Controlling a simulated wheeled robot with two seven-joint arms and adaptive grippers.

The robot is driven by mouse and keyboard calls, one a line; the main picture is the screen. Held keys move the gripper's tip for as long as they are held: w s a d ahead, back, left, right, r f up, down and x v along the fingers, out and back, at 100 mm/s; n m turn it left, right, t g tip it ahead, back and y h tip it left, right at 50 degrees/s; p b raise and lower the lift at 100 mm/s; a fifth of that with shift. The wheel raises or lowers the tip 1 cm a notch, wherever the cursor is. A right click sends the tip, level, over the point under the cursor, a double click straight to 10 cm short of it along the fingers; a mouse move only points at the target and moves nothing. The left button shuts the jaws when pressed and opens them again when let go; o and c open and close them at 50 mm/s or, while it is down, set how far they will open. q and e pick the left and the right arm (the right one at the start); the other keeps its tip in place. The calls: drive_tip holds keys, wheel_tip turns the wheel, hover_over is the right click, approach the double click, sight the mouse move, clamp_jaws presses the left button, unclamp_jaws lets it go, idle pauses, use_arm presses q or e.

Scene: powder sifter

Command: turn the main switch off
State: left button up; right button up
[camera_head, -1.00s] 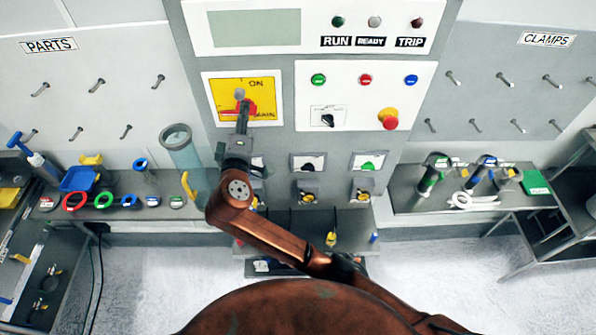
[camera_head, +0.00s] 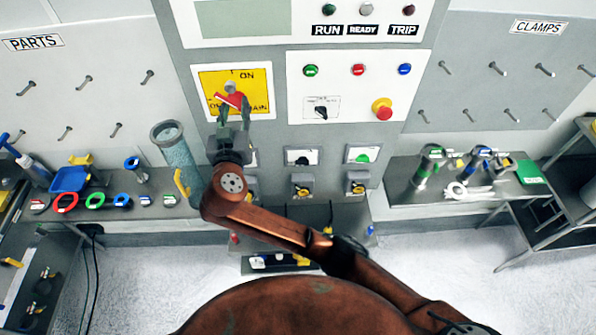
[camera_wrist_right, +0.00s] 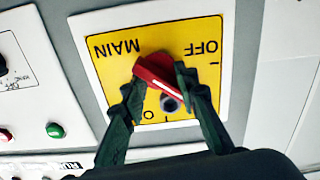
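The main switch is a red handle (camera_head: 230,99) with a white line, on a yellow plate (camera_head: 207,79) marked ON, OFF and MAIN. The handle sits tilted, sloping down to the right in the head view. In the right wrist view the handle (camera_wrist_right: 158,76) is seen inverted, with a round grey part (camera_wrist_right: 170,103) beside it. My right gripper (camera_head: 234,108) is at the switch with its fingers spread, one on each side of the handle; it also shows in the right wrist view (camera_wrist_right: 157,82). Whether both fingers touch the handle is unclear. My left gripper is out of view.
To the right is a white panel with coloured buttons, a small black selector (camera_head: 321,112) and a red emergency knob (camera_head: 382,107). A clear tube (camera_head: 177,150) stands left of my right arm. Side shelves hold parts and clamps.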

drive_tip(key=shift+r+m, duration=0.25)
drive_tip(key=shift+m, duration=0.25)
drive_tip(key=s+b, duration=0.4)
drive_tip(key=s, duration=0.4)
drive_tip(key=w+d+f+g, duration=0.2)
drive_tip(key=d+f, duration=0.3)
drive_tip(key=f, duration=0.4)
drive_tip(key=w+d+f+g, duration=0.2)
drive_tip(key=d+f, duration=0.3)
drive_tip(key=f, duration=0.4)
drive_tip(key=w+d+f+g+h, duration=0.1)
drive_tip(key=w+d+f+g, duration=0.1)
drive_tip(key=d+f, duration=0.4)
wheel_tip(320, 180, down, 3)
drive_tip(key=shift+f+b, duration=0.1)
drive_tip(key=shift+b, duration=0.2)
drive_tip(key=shift+w+d, duration=0.1)
